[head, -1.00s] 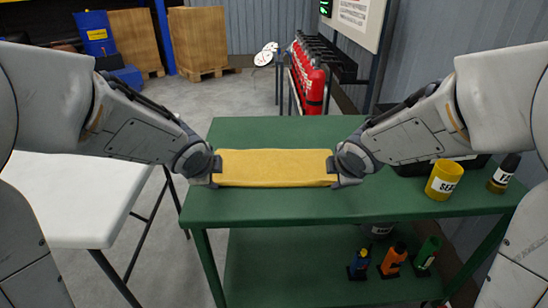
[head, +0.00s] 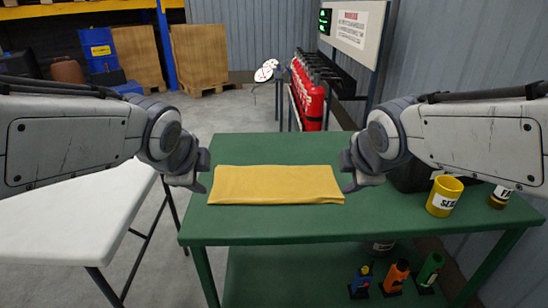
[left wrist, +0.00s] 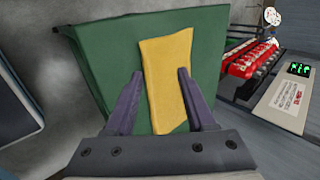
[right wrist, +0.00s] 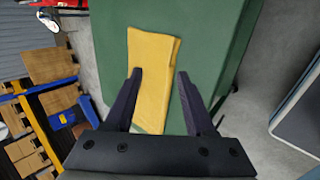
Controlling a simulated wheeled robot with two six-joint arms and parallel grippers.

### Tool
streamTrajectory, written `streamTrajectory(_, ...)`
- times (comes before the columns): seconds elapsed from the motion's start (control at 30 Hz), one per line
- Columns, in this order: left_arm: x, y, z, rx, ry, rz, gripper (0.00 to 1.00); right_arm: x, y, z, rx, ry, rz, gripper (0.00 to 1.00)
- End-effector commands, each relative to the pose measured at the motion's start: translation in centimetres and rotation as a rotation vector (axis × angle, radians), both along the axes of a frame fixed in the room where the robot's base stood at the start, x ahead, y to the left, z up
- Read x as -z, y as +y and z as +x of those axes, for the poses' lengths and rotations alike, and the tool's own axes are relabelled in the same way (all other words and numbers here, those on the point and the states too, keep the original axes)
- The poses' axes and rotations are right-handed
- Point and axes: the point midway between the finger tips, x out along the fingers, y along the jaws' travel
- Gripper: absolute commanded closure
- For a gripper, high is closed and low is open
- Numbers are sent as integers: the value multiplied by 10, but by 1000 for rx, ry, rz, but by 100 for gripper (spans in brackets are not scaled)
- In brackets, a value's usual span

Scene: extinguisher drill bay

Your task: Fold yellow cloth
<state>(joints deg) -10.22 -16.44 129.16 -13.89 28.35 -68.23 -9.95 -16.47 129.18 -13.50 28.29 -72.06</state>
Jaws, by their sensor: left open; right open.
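The yellow cloth (head: 276,185) lies flat on the green table as a long, narrow folded strip. It also shows between and beyond the fingers in the left wrist view (left wrist: 165,75) and the right wrist view (right wrist: 152,75). My left gripper (head: 202,172) is open and empty, just off the cloth's left end. My right gripper (head: 352,172) is open and empty, just off the cloth's right end. Neither gripper appears to hold any cloth.
The green table (head: 290,225) is clear around the cloth. A yellow cup (head: 444,197) and a dark bottle (head: 500,197) stand at its right. Small bottles (head: 397,277) stand on the lower shelf. A white table (head: 90,215) is at left. Red extinguishers (head: 308,95) stand behind.

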Motion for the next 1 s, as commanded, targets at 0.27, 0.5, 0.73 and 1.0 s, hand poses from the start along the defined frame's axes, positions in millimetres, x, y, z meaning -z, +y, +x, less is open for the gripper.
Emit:
streamTrajectory(0.27,13,-14,-12,-35,47,-59,45,13,14,-12,38,48,60,45)
streamTrajectory(0.5,77,-74,-100,-332,359,-323,45,77,74,-100,355,360,337,45)
streamTrajectory(0.73,117,-97,-187,-663,607,-399,45,117,96,-187,708,605,416,45)
streamTrajectory(1.0,87,-98,-226,-843,693,-395,45,87,99,-226,898,690,414,45)
